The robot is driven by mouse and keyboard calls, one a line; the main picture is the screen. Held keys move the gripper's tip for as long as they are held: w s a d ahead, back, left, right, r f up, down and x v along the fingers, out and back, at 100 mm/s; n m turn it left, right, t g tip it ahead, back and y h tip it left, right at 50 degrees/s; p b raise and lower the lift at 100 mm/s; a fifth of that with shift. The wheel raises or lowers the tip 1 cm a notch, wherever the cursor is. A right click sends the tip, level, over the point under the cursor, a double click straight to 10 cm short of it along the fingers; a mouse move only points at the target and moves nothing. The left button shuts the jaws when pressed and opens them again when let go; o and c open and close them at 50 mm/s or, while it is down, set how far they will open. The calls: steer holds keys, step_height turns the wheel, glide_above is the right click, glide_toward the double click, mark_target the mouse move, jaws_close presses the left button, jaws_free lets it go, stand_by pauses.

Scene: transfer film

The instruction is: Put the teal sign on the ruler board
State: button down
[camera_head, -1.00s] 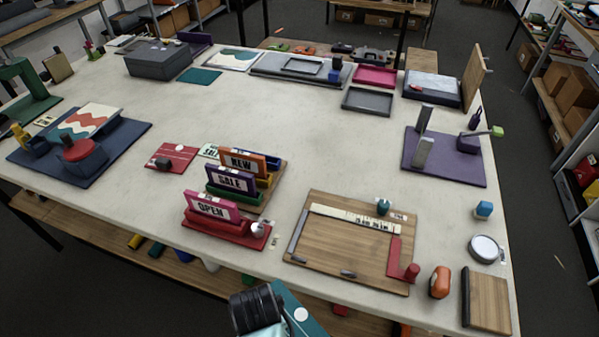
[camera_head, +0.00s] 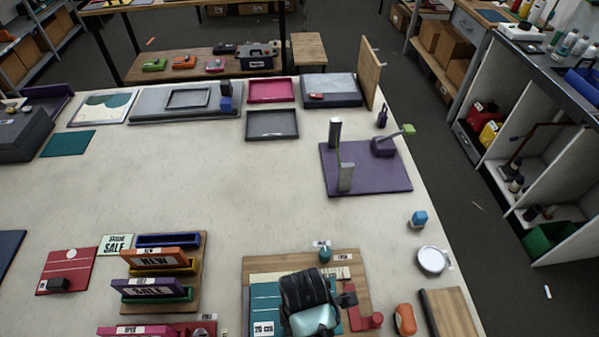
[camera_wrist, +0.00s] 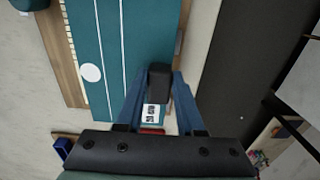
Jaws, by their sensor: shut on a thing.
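The teal sign (camera_head: 265,300), with white lines and a "20 cm" label, is over the wooden ruler board (camera_head: 285,262) in the head view. My gripper (camera_head: 318,305) covers its right part there, and the fingertips are hidden. In the wrist view my gripper (camera_wrist: 160,98) is shut on the teal sign (camera_wrist: 150,35) at a black block-like part between the fingers. The sign's white lines and a white dot show. The ruler board's wood and ruler edge (camera_wrist: 62,60) show beside the sign. I cannot tell whether the sign touches the board.
A red stop (camera_head: 365,318) is at the board's right, with a teal knob (camera_head: 325,254) at its far edge. An orange object (camera_head: 405,319), a wooden block (camera_head: 450,312) and a round white dish (camera_head: 431,260) stand to the right. Coloured sign holders (camera_head: 160,268) stand left. The table middle is clear.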

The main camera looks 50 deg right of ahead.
steer(key=shift+w+d+f, duration=0.1)
steer(key=shift+f, duration=2.45)
steer(key=shift+f, duration=0.2)
steer(key=c, duration=0.5)
jaws_free()
steer(key=shift+r, duration=0.1)
